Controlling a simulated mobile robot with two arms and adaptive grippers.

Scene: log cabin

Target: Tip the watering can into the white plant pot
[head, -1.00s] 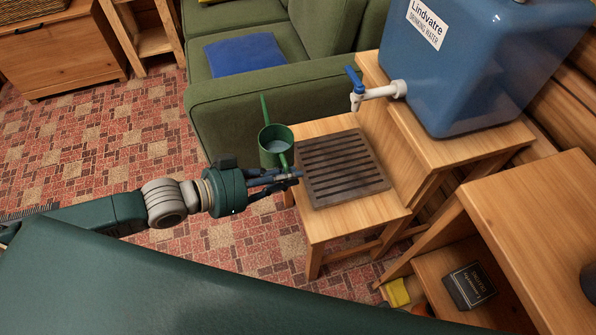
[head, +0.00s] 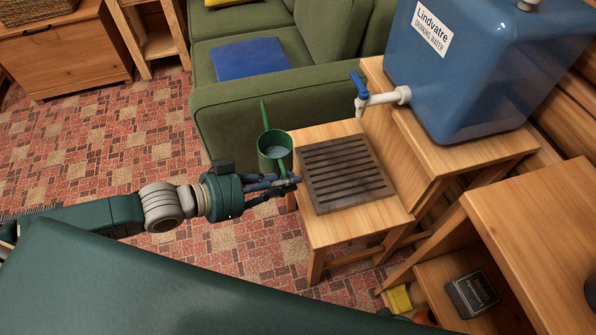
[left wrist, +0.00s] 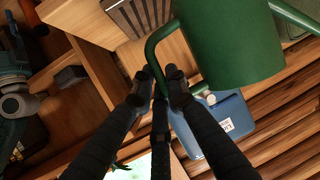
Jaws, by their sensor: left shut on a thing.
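The green watering can (head: 273,150) is upright beside the slatted stool's left edge, with water visible inside and its thin spout pointing away up the picture. My left gripper (head: 284,184) is shut on its handle and holds the can off the floor. In the left wrist view the fingers (left wrist: 160,82) close on the curved handle, and the can's body (left wrist: 228,40) fills the upper right. No white plant pot shows in these frames. My right gripper is not in view.
A low wooden stool (head: 360,221) bears a dark slatted tray (head: 343,172). A blue water tank (head: 468,75) with a white tap (head: 385,98) stands on a higher wooden stand behind it. A green sofa (head: 240,114) is beyond the can. Patterned floor lies open at left.

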